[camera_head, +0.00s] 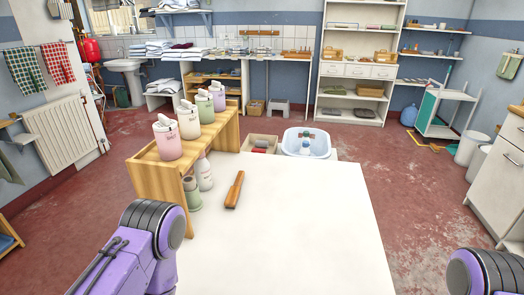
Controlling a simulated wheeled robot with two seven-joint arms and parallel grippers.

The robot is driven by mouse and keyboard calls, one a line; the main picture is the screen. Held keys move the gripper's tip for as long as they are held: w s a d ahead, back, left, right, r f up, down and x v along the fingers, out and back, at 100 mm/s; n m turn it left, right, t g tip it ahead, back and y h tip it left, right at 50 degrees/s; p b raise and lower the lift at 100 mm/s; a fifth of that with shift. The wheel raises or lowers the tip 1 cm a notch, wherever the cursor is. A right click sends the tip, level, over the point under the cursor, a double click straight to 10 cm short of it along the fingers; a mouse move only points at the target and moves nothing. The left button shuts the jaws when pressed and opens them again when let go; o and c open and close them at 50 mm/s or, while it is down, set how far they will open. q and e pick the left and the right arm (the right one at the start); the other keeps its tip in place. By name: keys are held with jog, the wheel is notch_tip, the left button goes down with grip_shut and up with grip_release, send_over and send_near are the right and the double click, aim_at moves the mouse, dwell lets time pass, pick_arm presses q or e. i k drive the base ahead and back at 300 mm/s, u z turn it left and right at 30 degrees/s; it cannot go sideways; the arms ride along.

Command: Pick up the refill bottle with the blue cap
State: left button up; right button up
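No bottle can be told for sure as the one with the blue cap. A small white bottle-like thing with a bluish top (305,146) is in the pale blue tub (322,148) beyond the table's far edge; it is too small to tell what it is. A white bottle (204,174) and a green one (192,194) stand by the wooden rack at the table's left; no blue cap shows on them. My purple arms show at the lower left and lower right corners. Neither gripper is in the picture.
The white table (290,230) is mostly clear, with a wooden-handled tool (235,189) on it. The wooden rack (150,178) carries several pastel containers, including a pink one (168,143). A box (259,144) stands beside the tub. Shelves (359,55) line the back wall.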

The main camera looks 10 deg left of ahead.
aim_at(303, 151)
jog(key=k, duration=0.45)
jog(key=z, duration=2.35)
jog(key=i, duration=2.5)
jog(key=u, duration=2)
jog(key=i, duration=2.75)
